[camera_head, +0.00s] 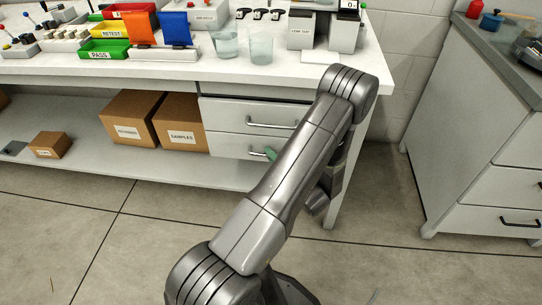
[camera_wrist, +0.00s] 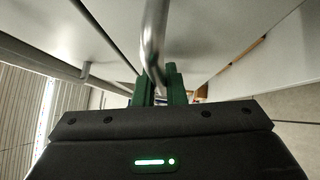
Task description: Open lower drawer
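The lower drawer (camera_head: 232,144) is a pale grey front under the white bench, below the upper drawer (camera_head: 228,112). It looks closed, though my arm covers its right part. Its metal handle is mostly hidden in the head view. In the wrist view the handle (camera_wrist: 154,40) is a shiny curved bar running down from the top edge to the fingers. My gripper (camera_wrist: 160,88) has two green fingers close on either side of this bar, with little or no gap showing. One green fingertip shows at the lower drawer in the head view (camera_head: 270,154).
The upper drawer's handle (camera_head: 270,123) is just above my gripper. Cardboard boxes (camera_head: 182,122) stand on the lower shelf to the left. The bench leg (camera_head: 347,190) is right of my forearm. A grey cabinet (camera_head: 470,130) stands at right. Floor in front is clear.

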